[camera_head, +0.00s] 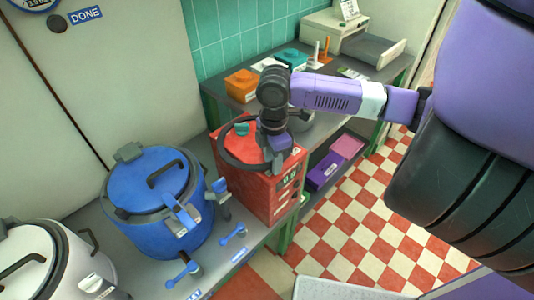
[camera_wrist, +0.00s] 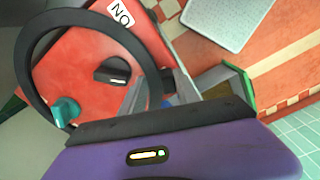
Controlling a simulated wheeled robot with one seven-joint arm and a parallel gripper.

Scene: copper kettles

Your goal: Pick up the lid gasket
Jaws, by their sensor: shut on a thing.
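The lid gasket is a dark ring (camera_head: 228,158) over the top of the red box (camera_head: 270,195). It also shows as a large black ring in the wrist view (camera_wrist: 128,38), with a teal piece (camera_wrist: 65,110) at its lower left. My gripper (camera_head: 275,160) is shut on the near right side of the ring; its grey fingers (camera_wrist: 172,92) show at the ring's right edge in the wrist view. The red box top shows through the ring. I cannot tell whether the ring touches the box. The gripped part is partly hidden.
A blue kettle (camera_head: 150,232) with its lid stands left of the box, and a white kettle (camera_head: 50,265) farther left. Blue tools (camera_head: 233,234) lie on the bench front. Behind are an orange container (camera_head: 242,84) and a teal one (camera_head: 292,57). Checkered floor (camera_head: 350,220) is clear at right.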

